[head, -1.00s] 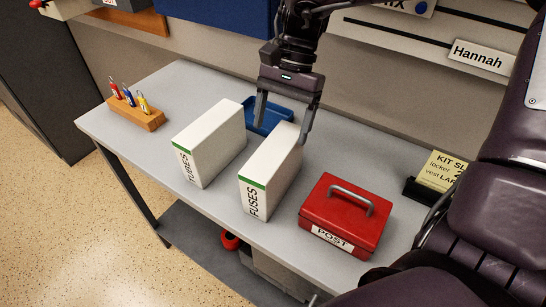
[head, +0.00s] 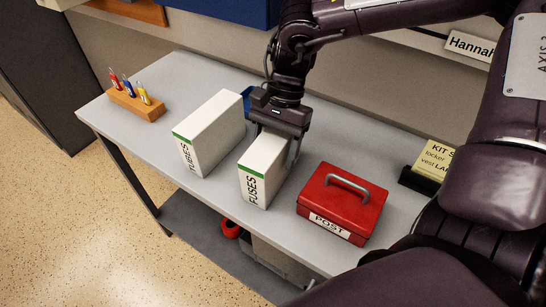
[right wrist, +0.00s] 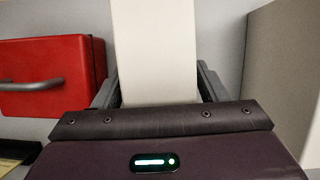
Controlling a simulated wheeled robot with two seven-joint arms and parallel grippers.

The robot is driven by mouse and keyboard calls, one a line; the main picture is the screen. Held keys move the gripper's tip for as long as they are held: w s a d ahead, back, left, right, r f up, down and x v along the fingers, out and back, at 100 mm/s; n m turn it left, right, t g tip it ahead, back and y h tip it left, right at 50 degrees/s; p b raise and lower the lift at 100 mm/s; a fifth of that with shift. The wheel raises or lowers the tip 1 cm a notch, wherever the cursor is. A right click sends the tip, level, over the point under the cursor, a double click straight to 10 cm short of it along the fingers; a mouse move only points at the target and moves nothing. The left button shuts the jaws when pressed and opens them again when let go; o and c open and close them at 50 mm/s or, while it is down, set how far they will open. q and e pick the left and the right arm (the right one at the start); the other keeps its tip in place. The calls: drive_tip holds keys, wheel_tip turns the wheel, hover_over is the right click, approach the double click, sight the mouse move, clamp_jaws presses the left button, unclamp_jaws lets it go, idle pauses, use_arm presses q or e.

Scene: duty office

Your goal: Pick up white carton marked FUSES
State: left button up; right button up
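The white carton marked FUSES (head: 252,188) stands upright on the grey table, with a green stripe near the top of its lettered end. My right gripper (head: 275,142) is down over its far part, one finger on each long side. The carton also shows in the right wrist view (right wrist: 155,50), between the two fingers. The fingers look spread, with little room beside the carton; firm contact is not visible. The left-side finger is mostly hidden in the head view. My left gripper is not in view.
A similar white carton (head: 209,132), apparently marked TUBES, stands close on the left. A red POST box (head: 341,204) with a grey handle is close on the right. A blue tray (head: 247,98) lies behind, mostly hidden. A wooden holder (head: 135,104) with coloured items stands at far left.

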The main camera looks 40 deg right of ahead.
drive_tip(key=c, duration=0.9)
drive_tip(key=shift+c, duration=0.2)
